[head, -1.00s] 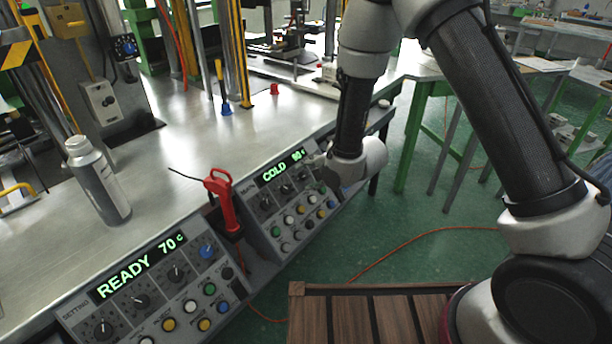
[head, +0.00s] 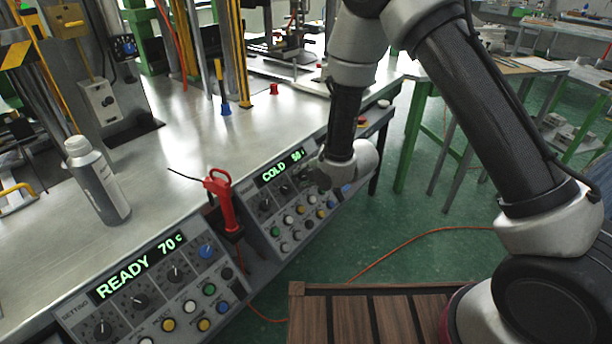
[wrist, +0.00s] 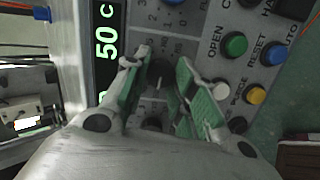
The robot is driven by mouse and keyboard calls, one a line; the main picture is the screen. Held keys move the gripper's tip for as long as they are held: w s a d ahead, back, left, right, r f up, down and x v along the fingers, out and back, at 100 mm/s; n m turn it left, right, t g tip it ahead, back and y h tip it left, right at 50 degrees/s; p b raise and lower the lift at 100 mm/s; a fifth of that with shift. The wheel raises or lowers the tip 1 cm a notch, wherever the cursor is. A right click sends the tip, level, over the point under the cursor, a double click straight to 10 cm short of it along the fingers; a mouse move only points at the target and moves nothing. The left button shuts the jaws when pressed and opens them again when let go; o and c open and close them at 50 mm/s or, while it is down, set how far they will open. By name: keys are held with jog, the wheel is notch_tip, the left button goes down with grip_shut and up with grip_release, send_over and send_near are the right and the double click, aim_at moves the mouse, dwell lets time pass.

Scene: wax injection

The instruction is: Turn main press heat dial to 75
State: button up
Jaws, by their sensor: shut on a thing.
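The far control panel (head: 283,217) has a green display (head: 283,167) reading COLD and 50, which reads 50 C in the wrist view (wrist: 107,42). My gripper (wrist: 163,62) is at this panel, its green-padded fingers on either side of a black dial (wrist: 158,73) and shut on it. The dial's white pointer mark is partly visible; its scale is partly hidden by the fingers. In the head view my wrist hides the dial. The near panel (head: 180,318) has a display (head: 140,267) reading READY 70 c. I cannot tell which panel is the main press.
A red-handled tool (head: 222,200) stands between the panels. A grey bottle (head: 98,182) stands on the metal bench (head: 180,150). Close to the fingers are a green button (wrist: 235,44), a white button (wrist: 219,90) and a yellow button (wrist: 257,95).

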jog(key=m, duration=0.3)
jog(key=m+g, duration=0.1)
jog(key=m, duration=0.3)
jog(key=shift+w+r, duration=0.1)
jog(key=m, duration=0.4)
jog(key=shift+w+g, duration=0.1)
jog(key=shift+g, duration=0.2)
jog(key=m, duration=0.4)
jog(key=shift+g, duration=0.3)
jog(key=m, duration=0.6)
jog(key=shift+w+d+g+y, duration=0.2)
jog(key=shift+g+y, duration=0.1)
jog(key=shift+y, duration=0.1)
jog(key=m+y, duration=0.1)
jog(key=m, duration=0.5)
jog(key=shift+d+m, duration=0.1)
jog(key=shift+m, duration=0.2)
